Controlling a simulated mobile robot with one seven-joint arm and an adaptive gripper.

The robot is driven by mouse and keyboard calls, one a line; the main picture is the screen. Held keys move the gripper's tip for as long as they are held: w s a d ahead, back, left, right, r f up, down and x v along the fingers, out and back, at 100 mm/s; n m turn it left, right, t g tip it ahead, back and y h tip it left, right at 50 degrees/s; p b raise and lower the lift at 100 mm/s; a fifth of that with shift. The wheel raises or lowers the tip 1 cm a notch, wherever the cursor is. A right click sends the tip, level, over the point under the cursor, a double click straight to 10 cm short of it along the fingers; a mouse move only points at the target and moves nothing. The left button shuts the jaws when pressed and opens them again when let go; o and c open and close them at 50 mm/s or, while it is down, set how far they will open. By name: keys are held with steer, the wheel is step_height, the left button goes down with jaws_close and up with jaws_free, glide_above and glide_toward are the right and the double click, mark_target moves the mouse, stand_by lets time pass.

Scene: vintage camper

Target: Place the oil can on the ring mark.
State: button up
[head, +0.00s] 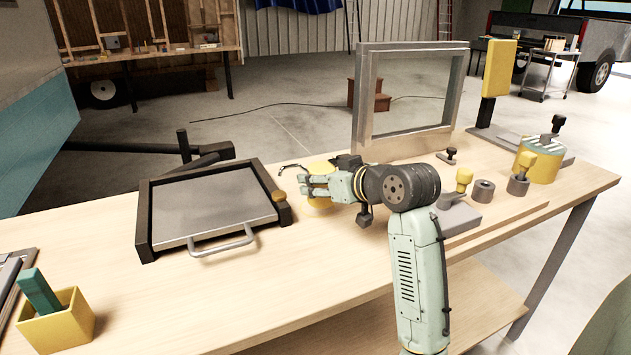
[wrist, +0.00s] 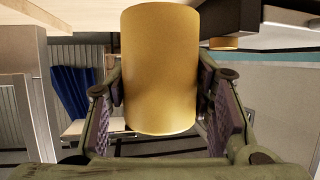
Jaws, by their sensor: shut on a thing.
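The oil can (head: 321,167) is a yellow cylinder, and a thin dark curved piece that looks like its spout shows at its left in the head view. My gripper (head: 318,187) is shut around its side, above the workbench between the framed plate and the window frame. In the wrist view the can's yellow body (wrist: 160,70) fills the space between the two finger pads (wrist: 160,118). I cannot tell whether its base touches the bench. I cannot make out the ring mark in either view.
A dark-framed metal plate with a handle (head: 218,205) lies left of my gripper. An upright metal window frame (head: 364,105) stands behind. Knobbed fittings (head: 483,190) and a striped-topped yellow tin (head: 540,165) are at right. A yellow box (head: 55,325) stands front left. The bench front (head: 290,290) is clear.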

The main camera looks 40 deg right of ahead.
steer(key=w, duration=0.1)
steer(key=w+d, duration=0.1)
steer(key=w, duration=0.1)
steer(key=shift+d+p, duration=0.2)
steer(key=shift+p, duration=0.1)
steer(key=shift+w+d+f, duration=0.15)
steer(key=shift+w+f, duration=0.15)
steer(key=shift+f+p, duration=0.4)
steer(key=shift+f, duration=1.35)
steer(key=o, duration=1.4)
steer(key=shift+c, duration=0.2)
steer(key=shift+r, duration=0.25)
steer(key=b+v, duration=0.2)
steer(key=v, duration=1)
steer(key=shift+b, duration=0.4)
steer(key=shift+s+f, duration=0.1)
steer(key=shift+f, duration=0.05)
